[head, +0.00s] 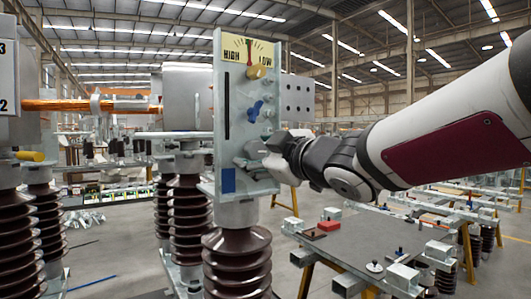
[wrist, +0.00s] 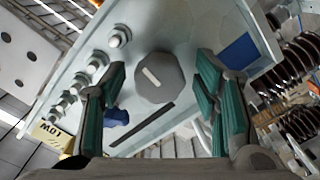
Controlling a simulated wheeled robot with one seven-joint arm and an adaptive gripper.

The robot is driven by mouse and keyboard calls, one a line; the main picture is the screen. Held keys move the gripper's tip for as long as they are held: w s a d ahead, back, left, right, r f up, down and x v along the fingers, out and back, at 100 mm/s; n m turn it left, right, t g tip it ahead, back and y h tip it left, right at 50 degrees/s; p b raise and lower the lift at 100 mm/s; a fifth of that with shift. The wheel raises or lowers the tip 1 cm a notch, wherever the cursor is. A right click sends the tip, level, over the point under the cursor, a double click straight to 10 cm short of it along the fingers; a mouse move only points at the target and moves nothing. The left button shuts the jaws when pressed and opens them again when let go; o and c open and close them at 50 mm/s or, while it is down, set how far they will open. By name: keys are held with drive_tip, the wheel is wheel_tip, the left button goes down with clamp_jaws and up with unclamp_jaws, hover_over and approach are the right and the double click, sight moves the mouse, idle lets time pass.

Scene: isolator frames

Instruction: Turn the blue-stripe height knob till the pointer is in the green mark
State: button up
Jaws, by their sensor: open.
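The upright grey panel (head: 213,130) carries a yellow HIGH/LOW dial (head: 235,50) at its top. A dark reddish pointer (head: 249,52) stands nearly upright near the dial's middle; I cannot make out a green mark. Below are a yellow knob (head: 257,72), a blue knob (head: 256,110) and a grey knob (head: 254,149). A blue patch (head: 228,180) marks the panel's lower left. My gripper (head: 272,152) is open at the grey knob. In the wrist view, the rounded grey knob (wrist: 160,78) with a pale mark sits between my open fingers (wrist: 161,80), with gaps on both sides.
The panel stands on a brown ribbed insulator (head: 237,262). Bolts (wrist: 97,60) line one panel edge in the wrist view, and the blue knob (wrist: 117,117) is close to the left finger. A grey worktable (head: 365,245) with small parts stands at the right.

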drive_tip(key=v, duration=1.1)
drive_tip(key=shift+s+d, duration=0.25)
drive_tip(key=shift+s, duration=0.05)
drive_tip(key=s+d+f+m+g+h, duration=0.2)
drive_tip(key=s+d+f+m+h, duration=0.2)
drive_tip(key=d+f+m+h, duration=0.9)
drive_tip(key=s+d+f+m+g+y, duration=0.1)
drive_tip(key=s+f+g, duration=0.3)
drive_tip(key=s+f, duration=0.2)
drive_tip(key=s+d+f+m+g+y, duration=0.1)
drive_tip(key=s+f+g, duration=0.3)
drive_tip(key=s, duration=0.6)
drive_tip(key=shift+f+m+y, duration=0.5)
drive_tip(key=shift+f, duration=0.4)
drive_tip(key=shift+d, duration=0.15)
idle(0.3)
